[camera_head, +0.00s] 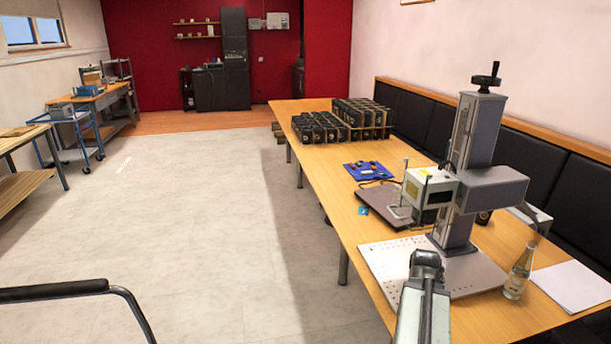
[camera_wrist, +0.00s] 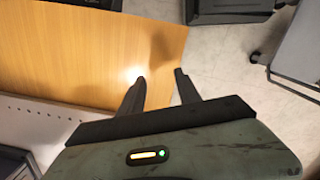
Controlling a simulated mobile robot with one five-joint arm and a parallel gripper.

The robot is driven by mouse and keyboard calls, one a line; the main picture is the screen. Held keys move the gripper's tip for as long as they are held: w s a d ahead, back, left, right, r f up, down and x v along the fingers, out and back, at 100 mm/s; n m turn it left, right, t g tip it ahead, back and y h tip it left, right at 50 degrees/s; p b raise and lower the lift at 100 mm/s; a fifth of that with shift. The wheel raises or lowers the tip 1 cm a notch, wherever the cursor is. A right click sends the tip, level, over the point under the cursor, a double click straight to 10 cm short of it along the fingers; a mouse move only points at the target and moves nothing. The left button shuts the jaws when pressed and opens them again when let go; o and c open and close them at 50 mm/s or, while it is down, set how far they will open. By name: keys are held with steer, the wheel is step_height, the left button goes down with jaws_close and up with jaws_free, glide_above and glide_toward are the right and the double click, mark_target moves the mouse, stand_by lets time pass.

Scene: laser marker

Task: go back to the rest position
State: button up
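My gripper (camera_wrist: 160,80) shows in the wrist view with its two dark fingers apart and nothing between them. Below the fingers in that view are the wooden table top (camera_wrist: 90,50) and pale floor past its edge. In the head view my arm reaches up from the bottom right, over the near end of the long wooden table (camera_head: 340,205). The fingers cannot be made out there. The laser marker (camera_head: 484,125), a grey column with a side head, stands on the table beyond my arm. Its perforated white base plate (camera_head: 385,265) lies close to my arm.
A glass bottle (camera_head: 519,272) and white paper (camera_head: 570,285) are right of my arm. A laptop (camera_head: 380,205), a blue mat (camera_head: 368,171) and black boxes (camera_head: 320,128) lie farther along the table. A black chair (camera_head: 60,290) is at lower left. The middle floor is clear.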

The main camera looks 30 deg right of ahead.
steer(key=w+a+r+n+p, duration=0.1)
steer(key=w+a+r+n, duration=0.1)
steer(key=w+a, duration=0.6)
steer(key=w+a+r+n+p, duration=0.1)
steer(key=w+a+n, duration=0.1)
steer(key=w+a, duration=0.6)
steer(key=w+a+r+m+p, duration=0.1)
steer(key=a+m, duration=0.2)
steer(key=a, duration=0.9)
steer(key=w+a+r+m+p, duration=0.1)
steer(key=w+a+m, duration=0.1)
steer(key=a, duration=0.9)
steer(key=shift+a+m+t, duration=0.35)
steer(key=shift+m+t, duration=0.05)
